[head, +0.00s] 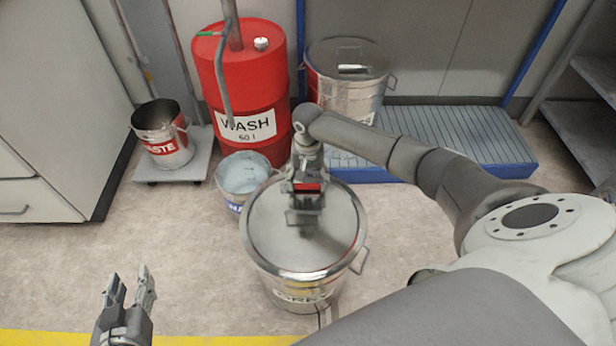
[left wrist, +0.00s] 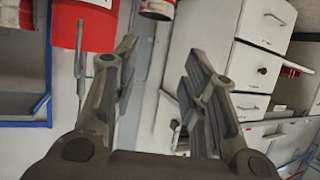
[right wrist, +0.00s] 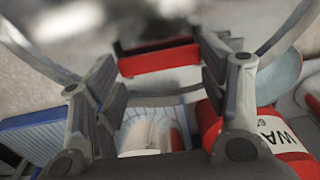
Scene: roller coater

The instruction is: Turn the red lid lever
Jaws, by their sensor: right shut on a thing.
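A round metal drum (head: 338,283) with a shiny lid (head: 275,236) stands on the floor in the middle of the head view. My right gripper (head: 305,203) reaches down over the lid's far half. It is shut on the red lid lever (right wrist: 158,59), which spans between its fingertips in the right wrist view. In the head view only a bit of red shows at the gripper, which hides the rest. My left gripper (head: 130,286) is open and empty, low at the left; its spread fingers also show in the left wrist view (left wrist: 158,62).
A red WASH drum (head: 245,85) stands behind, with a bucket of pale liquid (head: 243,175) before it. A WASTE bucket (head: 165,148) sits on a low platform at left. Floor at left is clear.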

